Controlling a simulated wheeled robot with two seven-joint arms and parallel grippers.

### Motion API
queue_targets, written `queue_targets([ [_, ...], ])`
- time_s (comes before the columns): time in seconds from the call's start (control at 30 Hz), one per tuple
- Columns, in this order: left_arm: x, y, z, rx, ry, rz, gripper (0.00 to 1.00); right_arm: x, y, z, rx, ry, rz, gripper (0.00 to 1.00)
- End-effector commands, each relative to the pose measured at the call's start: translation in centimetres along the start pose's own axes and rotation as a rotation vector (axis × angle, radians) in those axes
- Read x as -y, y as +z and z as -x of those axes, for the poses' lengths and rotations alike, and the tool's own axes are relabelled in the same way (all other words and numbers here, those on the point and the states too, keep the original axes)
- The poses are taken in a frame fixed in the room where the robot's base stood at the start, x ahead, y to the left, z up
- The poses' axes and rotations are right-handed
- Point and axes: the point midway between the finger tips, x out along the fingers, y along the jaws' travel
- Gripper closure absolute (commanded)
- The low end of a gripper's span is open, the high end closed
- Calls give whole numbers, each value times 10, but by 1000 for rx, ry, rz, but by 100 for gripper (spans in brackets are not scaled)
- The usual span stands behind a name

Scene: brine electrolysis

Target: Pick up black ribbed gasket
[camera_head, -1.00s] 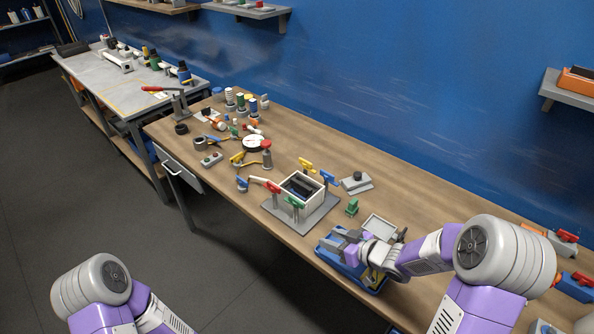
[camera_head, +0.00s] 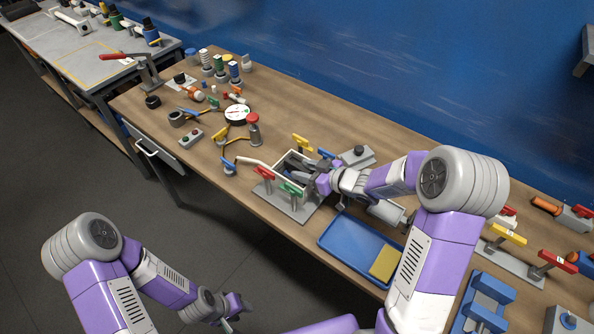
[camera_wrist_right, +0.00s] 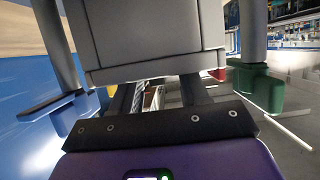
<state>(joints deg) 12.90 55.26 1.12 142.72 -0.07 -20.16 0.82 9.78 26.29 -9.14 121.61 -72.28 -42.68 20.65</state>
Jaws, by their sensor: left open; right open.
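My right gripper (camera_head: 309,170) is open over the white open-topped box (camera_head: 280,167) on the grey base plate (camera_head: 298,213). The gripper and wrist cover much of the box opening. Dark parts show inside the box, but I cannot make out the black ribbed gasket among them for certain. A small black ring-like part (camera_head: 153,102) lies at the far left of the bench; I cannot tell whether it is ribbed. In the right wrist view a large grey block fills the upper middle and hides much. My left gripper (camera_head: 236,306) is open and empty, low, off the bench's front side.
Red (camera_head: 264,173) and green (camera_head: 291,190) handles stand close around the box. A blue tray (camera_head: 345,232) with a yellow sponge-like block (camera_head: 384,263) lies to its right. The bench front between drawer and box is mostly clear.

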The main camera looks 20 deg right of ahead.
Motion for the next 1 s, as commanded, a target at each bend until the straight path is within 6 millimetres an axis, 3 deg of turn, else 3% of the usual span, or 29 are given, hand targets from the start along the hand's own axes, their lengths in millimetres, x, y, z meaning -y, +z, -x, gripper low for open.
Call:
queue_targets([
  [0.3, 0, 0, -1, 0, 0, 0, 57, 0, -1, -7, 0, 1, 0, 55],
  [0.6, 0, 0, -1, 0, 0, 0, 57, 0, 0, -7, 0, 1, 0, 100],
  [0.87, 0, 0, -1, 0, 0, 0, 57, 0, -1, -7, -1, 1, 0, 100],
  [1.0, -1, 0, 4, 0, 0, 0, 57, 0, -12, -2, -3, 1, 2, 100],
])
